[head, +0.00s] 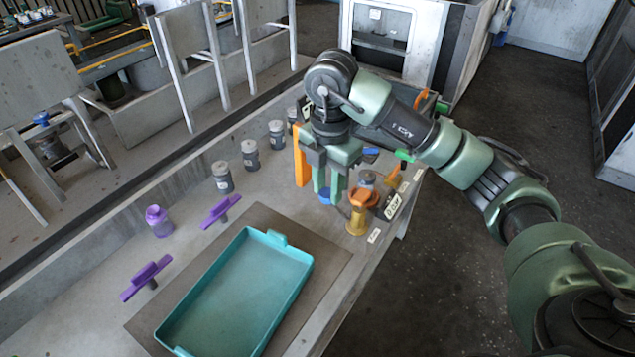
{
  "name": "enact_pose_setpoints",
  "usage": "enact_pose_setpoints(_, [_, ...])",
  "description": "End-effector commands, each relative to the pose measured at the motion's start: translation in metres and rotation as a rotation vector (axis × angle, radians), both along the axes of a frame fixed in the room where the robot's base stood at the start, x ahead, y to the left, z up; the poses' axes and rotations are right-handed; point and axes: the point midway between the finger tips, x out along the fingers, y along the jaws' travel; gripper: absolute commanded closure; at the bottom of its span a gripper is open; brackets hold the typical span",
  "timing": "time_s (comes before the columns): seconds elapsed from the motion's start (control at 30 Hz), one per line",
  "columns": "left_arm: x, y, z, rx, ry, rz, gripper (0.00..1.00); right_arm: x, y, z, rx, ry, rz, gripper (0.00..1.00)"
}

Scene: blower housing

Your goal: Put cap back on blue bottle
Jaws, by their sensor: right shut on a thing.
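My right gripper (328,188) points down over the far right part of the table, with its fingers close together. A small blue piece (326,198) shows at its fingertips, and the gripper is shut on it. I cannot tell whether this piece is the cap or part of the blue bottle, because the fingers cover most of it. No whole blue bottle is clear in view. A purple bottle (160,224) stands upright at the left of the table with a purple top on it. My left gripper is not in view.
A teal tray (300,277) lies on a brown mat (335,262) at the front. Two purple handled parts (147,277) and several grey jars (222,178) stand left and behind. An orange upright (301,157) and a yellow-orange part (357,217) stand close beside the gripper.

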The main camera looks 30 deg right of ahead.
Motion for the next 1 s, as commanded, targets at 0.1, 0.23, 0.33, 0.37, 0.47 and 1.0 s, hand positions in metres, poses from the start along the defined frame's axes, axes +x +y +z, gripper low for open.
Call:
enact_pose_setpoints(0.1, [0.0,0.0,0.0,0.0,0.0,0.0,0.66,-0.003,0.004,0.003,-0.002,-0.006,0.231,1.0])
enact_pose_setpoints(0.23, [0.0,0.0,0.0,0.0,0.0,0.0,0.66,-0.008,0.009,0.006,-0.005,-0.012,0.587,1.0])
enact_pose_setpoints(0.33, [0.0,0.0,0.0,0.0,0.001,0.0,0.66,-0.012,0.014,0.009,-0.01,-0.018,0.872,1.0])
enact_pose_setpoints(0.37, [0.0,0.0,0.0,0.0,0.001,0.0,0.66,-0.013,0.015,0.009,-0.011,-0.018,0.956,1.0])
enact_pose_setpoints(0.47, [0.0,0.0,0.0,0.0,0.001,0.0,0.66,-0.018,0.019,0.011,-0.014,-0.021,1.241,1.0])
enact_pose_setpoints(1.0, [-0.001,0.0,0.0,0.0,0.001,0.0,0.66,-0.047,0.039,0.019,-0.035,-0.012,2.77,1.0])
